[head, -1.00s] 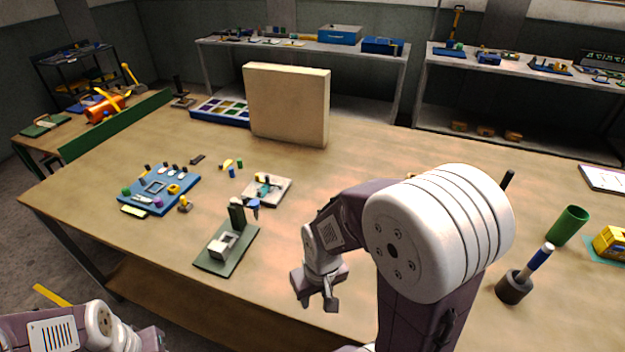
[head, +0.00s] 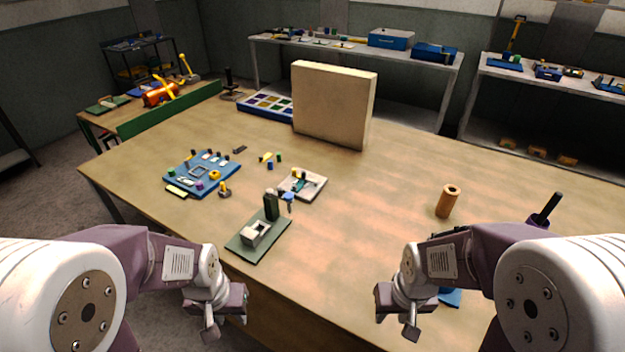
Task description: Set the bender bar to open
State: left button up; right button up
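A green-based bench device (head: 245,248) with a grey block and an upright dark green post stands near the table's front edge, left of centre. A pale plate (head: 316,190) with small teal and yellow parts lies just behind it. I cannot tell for sure which one carries the bender bar, nor how a bar is set. My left gripper (head: 228,322) is in front of the table edge, below the green-based device, with its fingers apart and empty. My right gripper (head: 396,316) is further right, near the front edge, also with fingers apart and empty. Neither touches a device.
A blue board (head: 180,184) with several small parts lies at the left. A large beige panel (head: 333,104) stands at the back, beside a blue compartment tray (head: 262,104). A brown cylinder (head: 447,201) stands at the right. The table's middle right is mostly clear.

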aim_at(303, 174)
jog(key=j+z, duration=0.5)
jog(key=j, duration=0.15)
jog(key=j+z, duration=0.5)
jog(key=j, duration=0.15)
jog(key=k+j+z, duration=0.2)
jog(key=j+z, duration=0.25)
jog(key=j, duration=0.15)
jog(key=i+l, duration=0.2)
jog(key=i, duration=0.25)
